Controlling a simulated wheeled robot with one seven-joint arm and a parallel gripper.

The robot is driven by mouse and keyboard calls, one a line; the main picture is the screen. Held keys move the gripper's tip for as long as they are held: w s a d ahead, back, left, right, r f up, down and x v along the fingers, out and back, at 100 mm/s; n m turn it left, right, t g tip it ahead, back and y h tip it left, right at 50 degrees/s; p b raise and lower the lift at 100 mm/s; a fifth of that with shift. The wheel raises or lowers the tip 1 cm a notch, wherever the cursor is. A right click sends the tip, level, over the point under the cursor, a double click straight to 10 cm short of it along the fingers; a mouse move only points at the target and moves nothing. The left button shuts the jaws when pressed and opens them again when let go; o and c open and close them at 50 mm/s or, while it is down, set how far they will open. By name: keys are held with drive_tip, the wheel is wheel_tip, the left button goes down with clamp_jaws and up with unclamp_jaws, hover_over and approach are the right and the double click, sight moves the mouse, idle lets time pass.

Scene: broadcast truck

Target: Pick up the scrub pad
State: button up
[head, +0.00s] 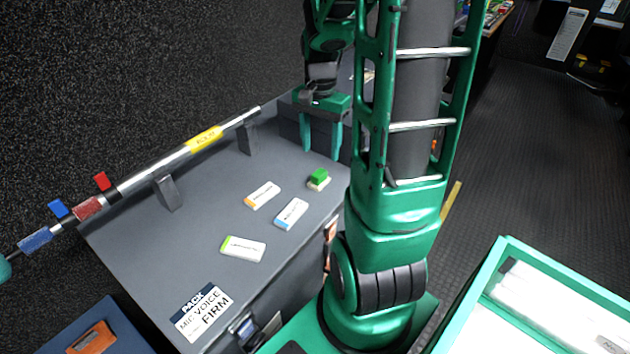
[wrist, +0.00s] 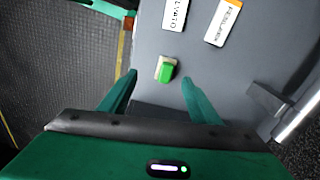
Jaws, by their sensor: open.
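The scrub pad (head: 318,179), a small block with a green top on a cream base, lies on the grey case top near its right edge. In the wrist view the pad (wrist: 166,69) shows ahead, between the lines of the two fingers. My gripper (head: 321,155) is open and empty, with its fingers pointing down just behind the pad in the head view. In the wrist view the gripper (wrist: 159,77) has its fingers well apart, and they do not touch the pad.
Several white labelled blocks, such as an orange-ended one (head: 262,195), lie left of the pad. A pole (head: 160,170) on brackets runs along the case's back. A sign (head: 203,312) lies at the front. A green-rimmed bin (head: 474,289) stands at lower right.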

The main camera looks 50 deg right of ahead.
sight(318, 174)
drive_tip(key=shift+w+d+f+m, duration=0.35)
drive_tip(key=shift+w+d+f, duration=0.05)
drive_tip(key=shift+w+f, duration=0.2)
drive_tip(key=shift+w+d+f+m, duration=0.35)
drive_tip(key=shift+w+f, duration=0.1)
drive_tip(key=shift+f, duration=5.25)
drive_tip(key=c, duration=1.1)
